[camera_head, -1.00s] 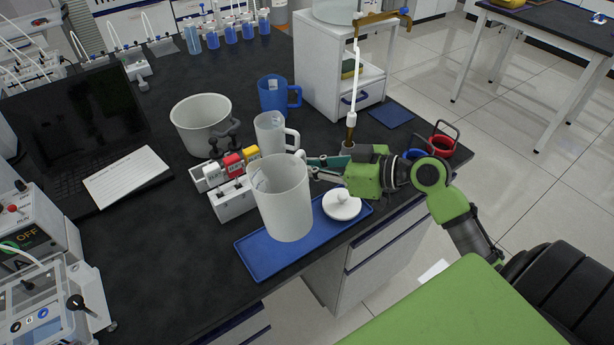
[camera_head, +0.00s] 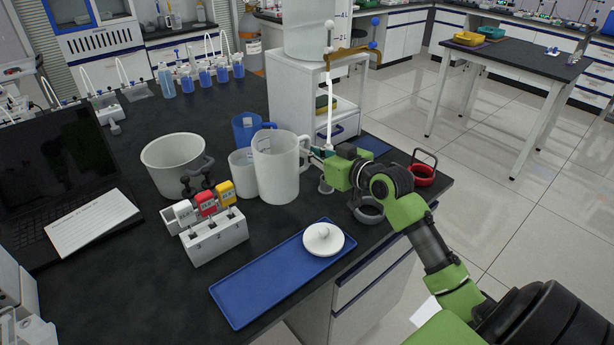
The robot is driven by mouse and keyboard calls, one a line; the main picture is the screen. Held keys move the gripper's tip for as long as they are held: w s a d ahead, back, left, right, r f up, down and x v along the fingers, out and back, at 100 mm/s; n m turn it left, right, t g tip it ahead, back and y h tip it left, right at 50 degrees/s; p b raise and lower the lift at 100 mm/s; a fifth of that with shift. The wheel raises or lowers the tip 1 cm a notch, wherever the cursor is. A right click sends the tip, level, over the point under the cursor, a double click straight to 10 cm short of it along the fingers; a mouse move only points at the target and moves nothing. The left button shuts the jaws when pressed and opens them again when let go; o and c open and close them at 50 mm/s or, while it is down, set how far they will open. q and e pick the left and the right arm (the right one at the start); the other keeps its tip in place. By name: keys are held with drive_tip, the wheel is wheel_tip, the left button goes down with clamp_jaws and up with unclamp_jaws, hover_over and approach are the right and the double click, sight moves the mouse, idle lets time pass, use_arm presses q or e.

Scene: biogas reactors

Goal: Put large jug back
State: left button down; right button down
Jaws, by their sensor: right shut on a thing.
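The large jug (camera_head: 277,168) is a pale, translucent jug with its handle on the right. My right gripper (camera_head: 314,155) is shut at the handle and holds the jug upright. The jug is over the black bench, just in front of the cabinet; I cannot tell whether its base touches the bench. A smaller white jug (camera_head: 242,173) stands just to its left, partly hidden by it. A blue jug (camera_head: 243,127) stands behind them. My left gripper is not in view.
A blue tray (camera_head: 250,292) with a white lid (camera_head: 323,240) lies at the bench's front edge. A holder with tagged tools (camera_head: 215,237) and a white pot (camera_head: 174,160) stand left. A white cabinet (camera_head: 296,97) stands behind, and a red ring (camera_head: 423,175) lies right.

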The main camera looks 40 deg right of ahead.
wheel_tip(320, 180, down, 3)
drive_tip(key=shift+r, duration=0.15)
drive_tip(key=shift+f, duration=2.2)
drive_tip(key=shift+f, duration=0.1)
drive_tip(key=c, duration=2.1)
unclamp_jaws()
drive_tip(key=shift+c, duration=0.2)
